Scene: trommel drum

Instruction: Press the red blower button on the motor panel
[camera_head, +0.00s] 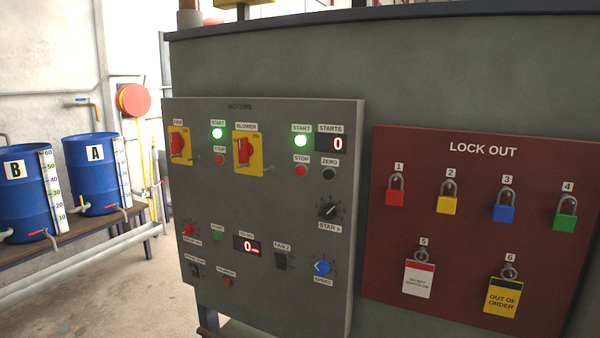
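The grey motor panel (270,205) is mounted on a large dark green cabinet. Under its BLOWER label (246,127) is a red rotary switch on a yellow plate (244,152). Right of that switch are a lit green START button (301,141) and, below it, a red button (301,170) labelled STOP. The fan group at left has a similar red switch (178,144), a lit green start button (217,133) and a red stop button (219,159). Neither of my grippers is in view, and nothing touches the panel.
A dark red LOCK OUT board (470,250) with several padlocks and tags is right of the panel. The panel's lower part carries knobs, switches and a display (247,246) reading 0. Blue drums A (91,175) and B (25,195) stand at left. The floor (130,285) before them looks clear.

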